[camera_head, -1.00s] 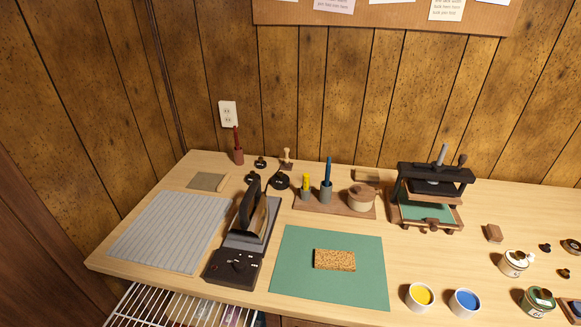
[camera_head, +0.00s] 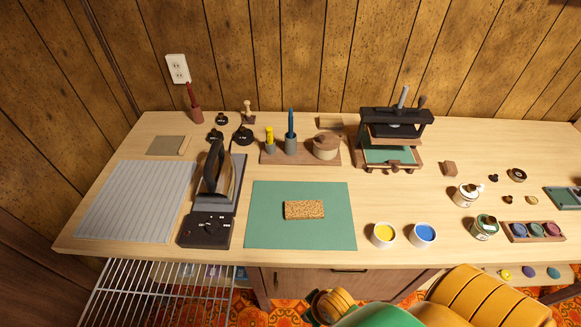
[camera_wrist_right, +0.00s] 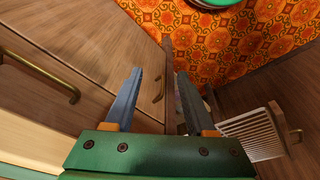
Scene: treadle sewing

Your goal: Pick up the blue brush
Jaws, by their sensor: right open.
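The blue brush (camera_head: 291,123) stands upright in a small grey cup (camera_head: 291,146) on a wooden stand at the back middle of the table. Its upper part shows; its lower end is hidden in the cup. My right gripper (camera_wrist_right: 160,73) is open and empty in the right wrist view, in front of wooden cabinet fronts and low above the floor, away from the brush. In the head view only parts of my arm show at the bottom right. My left gripper is not in view.
A yellow-topped item in a cup (camera_head: 269,138) stands left of the brush and a lidded pot (camera_head: 326,146) right. A black press (camera_head: 395,130) is further right. In front lie a green mat (camera_head: 265,225), a cork block (camera_head: 304,209) and paint cups (camera_head: 383,235).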

